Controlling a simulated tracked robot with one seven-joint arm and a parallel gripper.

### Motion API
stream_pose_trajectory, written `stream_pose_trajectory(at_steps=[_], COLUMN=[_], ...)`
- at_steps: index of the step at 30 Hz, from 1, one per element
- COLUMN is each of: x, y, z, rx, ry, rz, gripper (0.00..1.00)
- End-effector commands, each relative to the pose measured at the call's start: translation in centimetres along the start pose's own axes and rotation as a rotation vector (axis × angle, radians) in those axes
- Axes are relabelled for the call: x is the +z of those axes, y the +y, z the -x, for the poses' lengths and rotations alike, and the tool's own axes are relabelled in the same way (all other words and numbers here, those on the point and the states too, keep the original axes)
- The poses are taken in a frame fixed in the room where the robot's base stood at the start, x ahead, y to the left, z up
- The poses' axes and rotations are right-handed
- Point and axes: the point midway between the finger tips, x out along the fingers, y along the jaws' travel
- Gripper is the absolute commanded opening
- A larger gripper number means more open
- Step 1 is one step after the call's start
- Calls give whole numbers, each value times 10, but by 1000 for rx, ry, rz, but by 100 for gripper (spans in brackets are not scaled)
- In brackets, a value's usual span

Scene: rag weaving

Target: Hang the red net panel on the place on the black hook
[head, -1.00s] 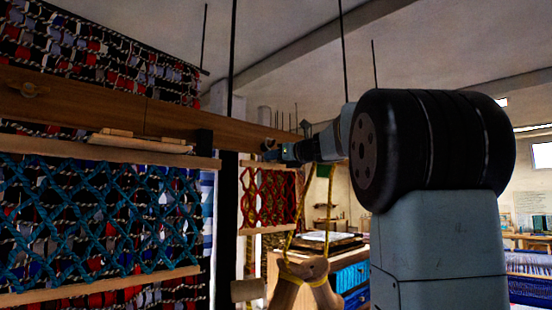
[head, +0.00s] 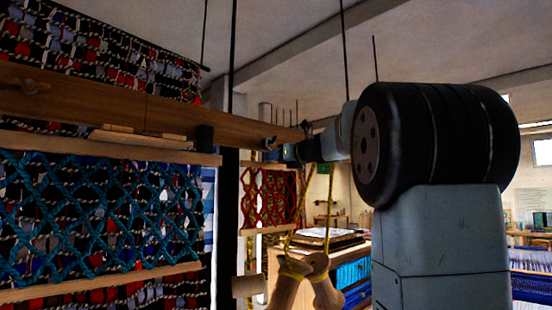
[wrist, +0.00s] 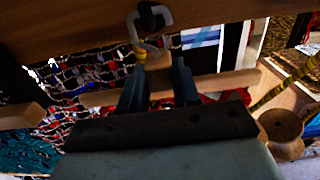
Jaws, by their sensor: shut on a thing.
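The red net panel (head: 268,197) hangs upright below the wooden beam in the head view, between its top and bottom wooden bars. In the wrist view, some of its red net (wrist: 208,98) shows behind my gripper (wrist: 158,80). My gripper is shut on a small wooden block (wrist: 158,64) at the panel's top. A pale grey ring (wrist: 134,30) stands above the block, against the beam. The black hook (wrist: 151,15) shows within the ring's outline; I cannot tell whether the ring rests on it. The head view shows my gripper small and dark near the beam's end.
The wooden beam (head: 105,105) runs along the top of the work area. A blue net panel (head: 95,215) hangs at left before woven rags. A wooden piece with yellow rope (head: 303,268) stands below my arm.

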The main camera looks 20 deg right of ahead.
Motion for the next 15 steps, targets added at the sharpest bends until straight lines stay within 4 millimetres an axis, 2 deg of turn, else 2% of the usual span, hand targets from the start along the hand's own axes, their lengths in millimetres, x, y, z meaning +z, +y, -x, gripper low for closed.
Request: stream_pose_trajectory(at_steps=[5, 6, 15], x=[-1, -1, -1], y=[0, 0, 0], z=[0, 0, 0], rx=[0, 0, 0], ry=[2, 2, 1], rz=[0, 0, 0], gripper=[0, 33, 61])
